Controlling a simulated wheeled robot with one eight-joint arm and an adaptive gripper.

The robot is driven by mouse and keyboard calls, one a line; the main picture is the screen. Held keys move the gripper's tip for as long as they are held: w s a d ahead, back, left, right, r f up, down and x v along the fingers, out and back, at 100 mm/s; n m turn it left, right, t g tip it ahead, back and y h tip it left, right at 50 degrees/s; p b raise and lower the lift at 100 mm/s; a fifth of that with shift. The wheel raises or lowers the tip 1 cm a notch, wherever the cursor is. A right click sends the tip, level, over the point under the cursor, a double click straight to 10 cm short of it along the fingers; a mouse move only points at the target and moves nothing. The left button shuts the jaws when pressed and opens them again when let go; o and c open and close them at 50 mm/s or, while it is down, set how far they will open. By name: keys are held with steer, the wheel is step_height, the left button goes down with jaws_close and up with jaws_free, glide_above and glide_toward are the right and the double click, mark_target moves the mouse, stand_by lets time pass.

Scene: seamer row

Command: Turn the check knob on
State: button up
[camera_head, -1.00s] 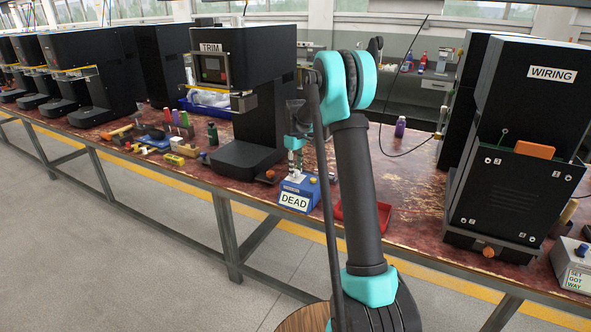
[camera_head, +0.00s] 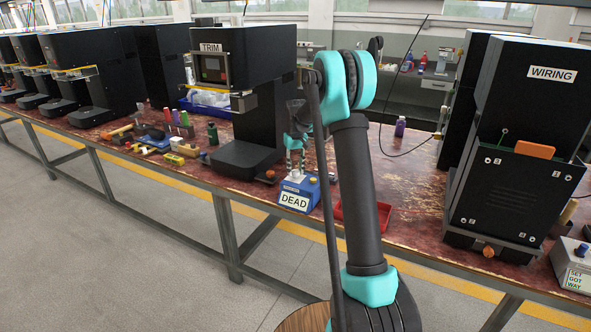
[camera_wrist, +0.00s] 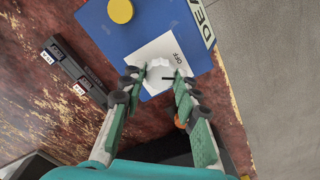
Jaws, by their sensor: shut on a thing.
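The white knob (camera_wrist: 159,76) stands on a white plate on top of a blue box (camera_head: 298,190), which bears a DEAD label on its front. In the wrist view OFF is printed on the plate beside the knob, and a short dark mark lies at the knob's edge. My gripper (camera_wrist: 157,82) is shut on the knob from above, one finger on either side. In the head view my gripper (camera_head: 297,168) reaches down to the box, and the knob is mostly hidden by the fingers.
A yellow button (camera_wrist: 120,11) sits on the same box. A black switch strip (camera_wrist: 74,71) lies beside it. The TRIM machine (camera_head: 240,90) stands to the left behind, a red tray (camera_head: 384,215) to the right. The WIRING machine (camera_head: 510,190) is farther right.

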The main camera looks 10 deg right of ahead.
mark_target(296, 171)
steer(key=m, duration=0.5)
steer(key=shift+m, duration=0.3)
steer(key=m, duration=0.5)
steer(key=shift+m, duration=0.4)
steer(key=o, duration=1.1)
steer(key=shift+o, duration=0.2)
step_height(296, 171, up, 12)
